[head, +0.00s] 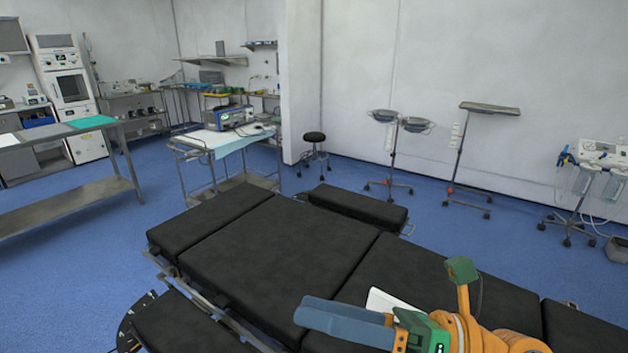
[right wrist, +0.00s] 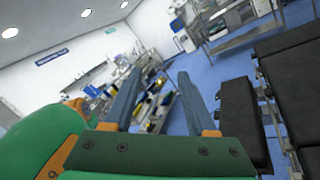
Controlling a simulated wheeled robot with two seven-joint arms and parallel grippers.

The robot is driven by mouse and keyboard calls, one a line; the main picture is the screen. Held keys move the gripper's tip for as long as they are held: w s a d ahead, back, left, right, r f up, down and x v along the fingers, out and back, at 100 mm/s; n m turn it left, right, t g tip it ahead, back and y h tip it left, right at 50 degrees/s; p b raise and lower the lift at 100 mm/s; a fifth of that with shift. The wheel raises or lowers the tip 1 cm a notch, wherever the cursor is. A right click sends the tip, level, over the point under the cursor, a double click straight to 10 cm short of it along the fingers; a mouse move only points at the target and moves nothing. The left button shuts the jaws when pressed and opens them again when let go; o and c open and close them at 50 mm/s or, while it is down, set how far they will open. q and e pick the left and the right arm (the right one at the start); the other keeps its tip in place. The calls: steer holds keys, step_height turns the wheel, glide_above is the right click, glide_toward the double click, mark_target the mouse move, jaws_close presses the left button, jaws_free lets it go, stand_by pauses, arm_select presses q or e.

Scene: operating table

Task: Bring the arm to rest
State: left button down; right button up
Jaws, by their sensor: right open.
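My right arm, orange and green, comes in from the lower right of the head view, over the black operating table (head: 275,250). My right gripper (head: 312,315) points left above the padded top, with its blue-grey fingers overlapping there. In the right wrist view the two blue fingers (right wrist: 158,82) stand apart with nothing between them, so the gripper is open and empty. The table's black pads (right wrist: 287,70) also show at the right of that view. My left gripper is not in view.
A flat white item (head: 388,300) shows just behind the right gripper, partly hidden. Beyond the table stand a cart with a device (head: 230,117), a black stool (head: 314,138), wheeled stands (head: 489,108) and a steel side table (head: 75,205). Blue floor (head: 120,250) lies clear between.

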steer(key=w+d+r+m+t+h, duration=0.35)
steer(key=w+d+m+t, duration=0.3)
steer(key=m+t, duration=0.9)
steer(key=w+d+f+m+t+h, duration=0.1)
steer(key=w+d+f+m+h, duration=0.15)
steer(key=m+h, duration=0.35)
steer(key=w+d+f+m+t+h, duration=0.1)
steer(key=d+f+m+h, duration=0.3)
steer(key=m, duration=0.4)
steer(key=s+d+f+m+g+h, duration=0.1)
steer(key=d+f+m+g+h, duration=0.25)
steer(key=f, duration=0.35)
steer(key=s+d+f+m+g+h, duration=0.1)
steer(key=d+f+m+g+h, duration=0.15)
steer(key=f+m, duration=0.35)
steer(key=s+a+f+m+g, duration=0.35)
steer(key=s+f+g, duration=0.85)
steer(key=s+f, duration=0.65)
step_height(320, 180, down, 17)
steer(key=s+n+g, duration=0.1)
steer(key=s, duration=0.2)
steer(key=s+d+f+g, duration=0.1)
steer(key=s+d+f, duration=0.1)
steer(key=s+f, duration=0.7)
steer(key=shift+s, duration=1)
steer(key=shift+d+g+y, duration=0.1)
steer(key=shift+g+y, duration=0.15)
